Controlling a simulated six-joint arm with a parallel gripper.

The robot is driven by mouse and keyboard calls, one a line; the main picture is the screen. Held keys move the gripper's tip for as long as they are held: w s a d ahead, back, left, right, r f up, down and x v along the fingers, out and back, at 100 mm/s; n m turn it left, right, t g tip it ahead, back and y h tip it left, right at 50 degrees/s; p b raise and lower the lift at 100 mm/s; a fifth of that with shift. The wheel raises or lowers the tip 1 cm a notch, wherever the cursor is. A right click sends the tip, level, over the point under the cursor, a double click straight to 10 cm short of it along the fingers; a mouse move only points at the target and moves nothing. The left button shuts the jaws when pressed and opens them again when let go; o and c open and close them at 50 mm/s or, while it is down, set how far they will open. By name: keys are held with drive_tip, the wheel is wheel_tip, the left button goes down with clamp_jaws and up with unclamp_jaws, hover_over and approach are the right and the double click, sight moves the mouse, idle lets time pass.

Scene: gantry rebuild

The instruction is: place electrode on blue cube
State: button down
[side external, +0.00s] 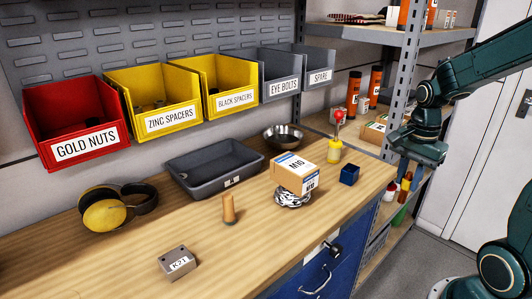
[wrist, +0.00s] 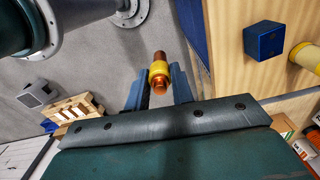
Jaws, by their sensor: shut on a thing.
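My gripper (wrist: 158,88) is shut on the electrode, a copper-coloured rod with a yellow band (wrist: 158,70), between its two blue-grey fingers. In the wrist view the floor lies behind the electrode, clear of the bench edge. The blue cube (wrist: 264,40) sits on the wooden bench top, up and to the right of the electrode. In the side external view the blue cube (side external: 349,175) stands near the bench's right end, with nothing on it.
A yellow cylinder with a red ball on top (side external: 335,151) stands just behind the cube. An M10 box (side external: 294,174) sits left of it. Shelf posts (side external: 403,60) and shelves with bottles are close to my arm. A tan cylinder (side external: 229,209) stands further left.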

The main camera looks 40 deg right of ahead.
drive_tip(key=w+d+r, duration=0.1)
drive_tip(key=w+r, duration=0.7)
drive_tip(key=r, duration=0.2)
drive_tip(key=w+d+r+n, duration=0.1)
drive_tip(key=w+d+r, duration=0.1)
drive_tip(key=w+r, duration=0.7)
drive_tip(key=shift+d+r, duration=0.3)
drive_tip(key=shift+r, duration=0.55)
drive_tip(key=shift+w, duration=0.1)
hover_over(351, 168)
wheel_tip(351, 168, down, 20)
drive_tip(key=shift+f, duration=0.1)
idle(0.3)
drive_tip(key=c, duration=1.2)
unclamp_jaws()
drive_tip(key=shift+f, duration=0.1)
